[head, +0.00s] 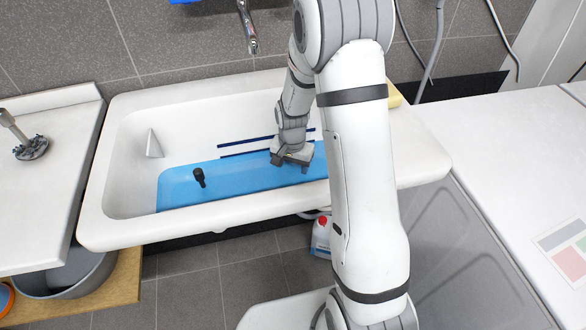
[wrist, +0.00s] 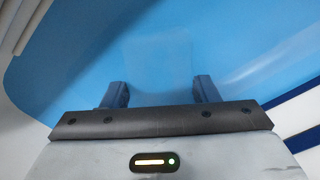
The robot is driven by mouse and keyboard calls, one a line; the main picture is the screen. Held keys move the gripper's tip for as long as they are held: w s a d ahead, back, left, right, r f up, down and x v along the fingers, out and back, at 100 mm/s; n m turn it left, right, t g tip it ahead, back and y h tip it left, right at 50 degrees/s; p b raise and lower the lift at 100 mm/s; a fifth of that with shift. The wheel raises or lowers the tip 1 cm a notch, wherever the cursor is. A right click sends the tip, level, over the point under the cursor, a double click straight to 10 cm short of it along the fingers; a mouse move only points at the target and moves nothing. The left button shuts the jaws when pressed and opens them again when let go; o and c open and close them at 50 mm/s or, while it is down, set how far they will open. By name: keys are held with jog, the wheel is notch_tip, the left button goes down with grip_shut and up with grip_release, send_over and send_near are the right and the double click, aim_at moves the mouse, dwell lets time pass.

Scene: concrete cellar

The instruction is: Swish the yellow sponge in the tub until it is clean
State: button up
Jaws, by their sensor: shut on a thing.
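The white tub (head: 130,231) holds blue water (head: 226,178). My gripper (head: 291,161) points down into the water in the right part of the tub. In the wrist view its two dark fingers (wrist: 160,92) stand apart with their tips in the blue. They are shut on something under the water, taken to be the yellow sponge. Only a faint blue-tinted patch shows between and ahead of the fingers. No yellow shows there, so how clean the sponge is cannot be seen.
A black upright peg-like piece (head: 199,177) stands in the water left of my gripper. A tap spout (head: 249,32) hangs above the back rim. A pale yellow thing (head: 395,97) is partly hidden behind my arm. The white counter (head: 500,150) at right is mostly clear.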

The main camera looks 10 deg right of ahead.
jog(key=shift+a, duration=1.15)
jog(key=shift+d, duration=0.1)
jog(key=shift+d, duration=2.45)
jog(key=shift+a, duration=2.5)
jog(key=shift+d, duration=2.5)
